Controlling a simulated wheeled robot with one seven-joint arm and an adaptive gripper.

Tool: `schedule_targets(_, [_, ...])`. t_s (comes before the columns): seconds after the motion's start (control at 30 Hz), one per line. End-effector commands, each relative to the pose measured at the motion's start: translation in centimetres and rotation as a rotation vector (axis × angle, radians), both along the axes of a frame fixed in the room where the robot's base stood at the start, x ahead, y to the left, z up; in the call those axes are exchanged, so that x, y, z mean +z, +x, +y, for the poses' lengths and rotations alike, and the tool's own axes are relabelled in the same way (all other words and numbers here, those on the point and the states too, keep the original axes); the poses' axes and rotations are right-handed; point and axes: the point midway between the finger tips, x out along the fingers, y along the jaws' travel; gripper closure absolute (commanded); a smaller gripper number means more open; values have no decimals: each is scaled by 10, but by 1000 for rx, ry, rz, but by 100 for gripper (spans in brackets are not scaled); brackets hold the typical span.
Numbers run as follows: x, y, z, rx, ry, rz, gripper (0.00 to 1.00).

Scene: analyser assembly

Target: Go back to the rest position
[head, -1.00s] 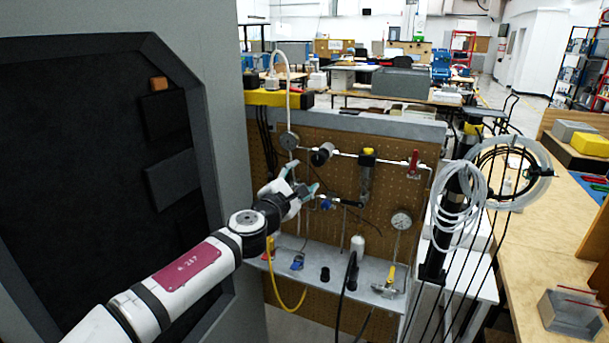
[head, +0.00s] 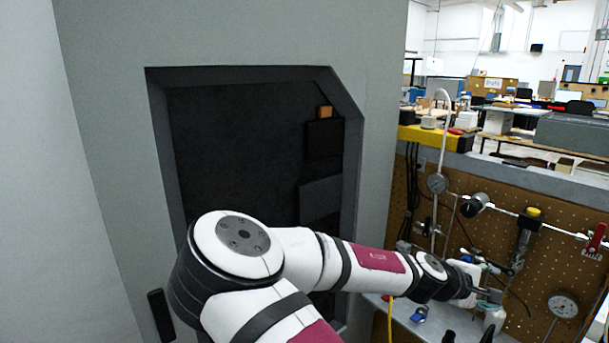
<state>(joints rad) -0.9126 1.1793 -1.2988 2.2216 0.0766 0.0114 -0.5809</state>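My arm reaches from the bottom middle toward the right in the head view. My gripper (head: 487,296) is at its end, in front of the lower part of the brown pegboard (head: 540,225). It is small and seen from the side, so I cannot tell whether its fingers are open or shut. I see nothing clearly held in it. A white bottle-like object (head: 494,318) shows just below the fingers; I cannot tell whether they touch.
A grey cabinet with a dark recessed panel (head: 235,150) stands behind my arm. The pegboard carries gauges (head: 562,305), a yellow-capped filter (head: 526,232) and a red-handled valve (head: 597,238). A shelf with a blue part (head: 419,314) lies below. A yellow hose (head: 390,320) hangs near my forearm.

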Motion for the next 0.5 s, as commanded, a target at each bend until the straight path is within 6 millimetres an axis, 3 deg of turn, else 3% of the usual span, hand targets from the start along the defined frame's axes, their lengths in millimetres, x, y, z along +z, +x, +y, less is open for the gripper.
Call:
schedule_targets(0.1, [-28, -27, 2, -110, 178, -12, 46])
schedule_targets(0.23, [-50, -51, 16, -214, 357, -23, 46])
schedule_targets(0.37, [-61, -69, 39, -300, 527, -35, 46])
schedule_targets(0.5, [-60, -83, 69, -369, 698, -52, 46])
